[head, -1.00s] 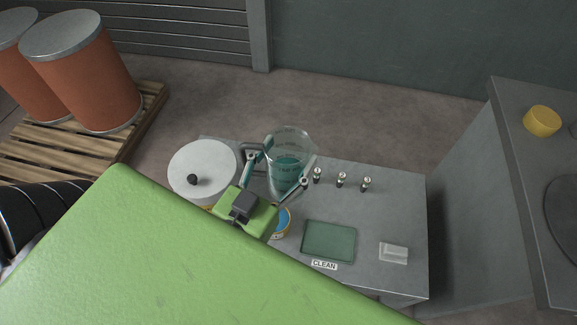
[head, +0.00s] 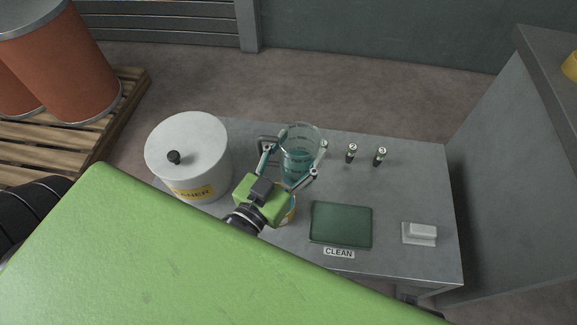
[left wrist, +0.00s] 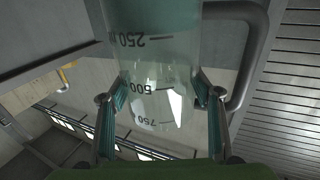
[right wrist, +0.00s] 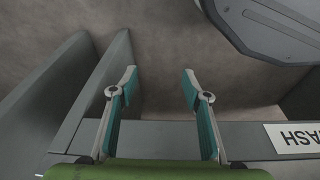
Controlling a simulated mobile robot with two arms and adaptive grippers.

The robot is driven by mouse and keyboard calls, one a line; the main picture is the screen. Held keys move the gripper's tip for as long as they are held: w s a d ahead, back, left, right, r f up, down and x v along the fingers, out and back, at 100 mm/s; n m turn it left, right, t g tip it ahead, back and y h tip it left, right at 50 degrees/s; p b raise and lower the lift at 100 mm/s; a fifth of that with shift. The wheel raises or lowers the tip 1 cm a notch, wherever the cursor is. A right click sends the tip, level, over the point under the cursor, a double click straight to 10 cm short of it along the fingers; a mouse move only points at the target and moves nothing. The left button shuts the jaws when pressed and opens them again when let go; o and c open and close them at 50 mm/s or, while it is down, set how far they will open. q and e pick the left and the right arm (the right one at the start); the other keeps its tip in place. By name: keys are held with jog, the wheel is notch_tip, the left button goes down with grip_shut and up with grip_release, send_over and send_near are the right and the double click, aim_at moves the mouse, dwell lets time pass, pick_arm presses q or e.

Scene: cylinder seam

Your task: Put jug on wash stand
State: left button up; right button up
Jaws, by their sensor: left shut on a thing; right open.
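The jug (head: 301,140) is clear, with dark measuring marks, a grey handle and teal liquid inside. My left gripper (head: 294,160) is shut on it, one finger on each side. In the head view it looks upright over the back of the grey table (head: 400,180); I cannot tell whether it touches the top. The left wrist view shows the jug (left wrist: 155,70) between the fingers, handle at right. In the right wrist view, my right gripper (right wrist: 159,75) is open and empty above a grey edge with a sign (right wrist: 296,138) reading "ASH", partly cut off.
A white lidded pot (head: 190,150) stands left of the jug. Small bottles (head: 351,153), a dark green mat (head: 341,225) behind a CLEAN label (head: 339,253) and a white block (head: 420,231) lie to the right. A taller grey unit (head: 510,170) stands beyond the table's right end.

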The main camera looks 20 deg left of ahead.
pick_arm(q)
jog(key=w+a+f+b, duration=0.4)
jog(key=w+a+f, duration=0.2)
jog(key=a+f, duration=0.4)
notch_tip(320, 180, down, 2)
jog(key=shift+w, duration=0.35)
pick_arm(e)
notch_tip(320, 180, up, 15)
jog(key=t, duration=0.1)
jog(key=shift+s+d, duration=0.15)
jog(key=shift+s, duration=0.05)
pick_arm(q)
jog(key=shift+b, duration=0.3)
jog(key=shift+f, duration=0.2)
jog(key=o, duration=1.2)
jog(key=shift+c, duration=0.2)
pick_arm(e)
jog(key=shift+f, duration=0.1)
